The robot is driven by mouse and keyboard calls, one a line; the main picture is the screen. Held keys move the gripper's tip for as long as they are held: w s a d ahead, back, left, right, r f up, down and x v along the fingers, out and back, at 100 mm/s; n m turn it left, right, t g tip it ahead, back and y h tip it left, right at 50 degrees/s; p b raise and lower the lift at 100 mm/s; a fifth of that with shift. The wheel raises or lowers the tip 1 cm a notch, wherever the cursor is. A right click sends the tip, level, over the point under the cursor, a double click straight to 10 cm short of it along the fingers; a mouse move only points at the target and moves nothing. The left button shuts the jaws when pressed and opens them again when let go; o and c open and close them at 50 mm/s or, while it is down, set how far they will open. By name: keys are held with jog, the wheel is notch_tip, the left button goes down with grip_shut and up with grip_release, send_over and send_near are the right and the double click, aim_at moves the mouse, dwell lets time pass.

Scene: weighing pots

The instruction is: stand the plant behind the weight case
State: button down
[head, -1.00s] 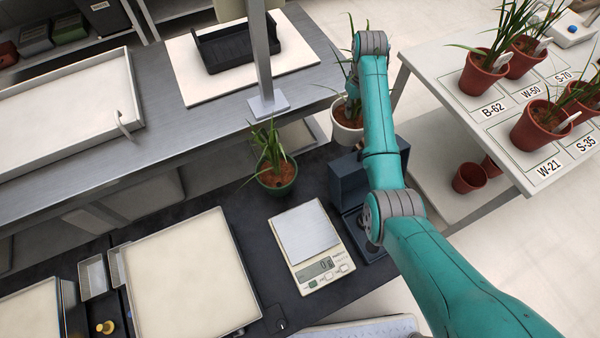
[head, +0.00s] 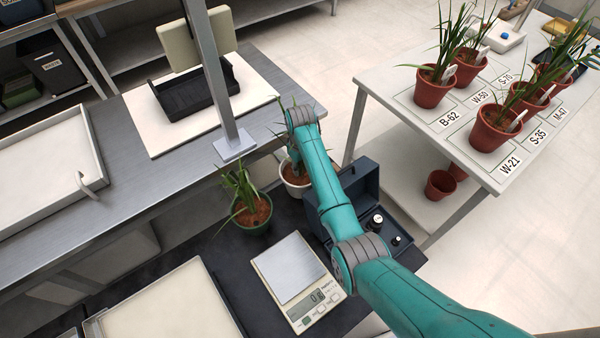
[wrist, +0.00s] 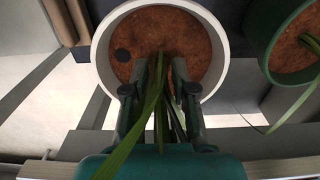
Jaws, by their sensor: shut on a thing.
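The plant in a white pot (head: 297,188) is at the far side of the black bench, to the left of the weight case's raised lid. The wrist view looks down on its brown soil (wrist: 198,45) and white rim, and the pot looks upright. My gripper (wrist: 163,80) is shut on the plant's stem just above the soil, with green leaves trailing between the fingers. My arm hides the gripper in the head view. The weight case (head: 363,182) is a dark blue box standing open with weights (head: 376,222) in it. I cannot tell whether the pot touches the bench.
A green-potted plant (head: 250,215) stands close on the left of the white pot; it also shows in the wrist view (wrist: 262,50). A balance (head: 290,268) stands in front. A metal post (head: 222,100) rises from the shelf behind. A table with red-potted plants (head: 433,90) is at right.

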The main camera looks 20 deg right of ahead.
jog(key=shift+f, duration=1.65)
jog(key=c, duration=0.9)
grip_release()
jog(key=shift+c, duration=0.2)
notch_tip(320, 180, up, 10)
jog(key=shift+r, duration=1.05)
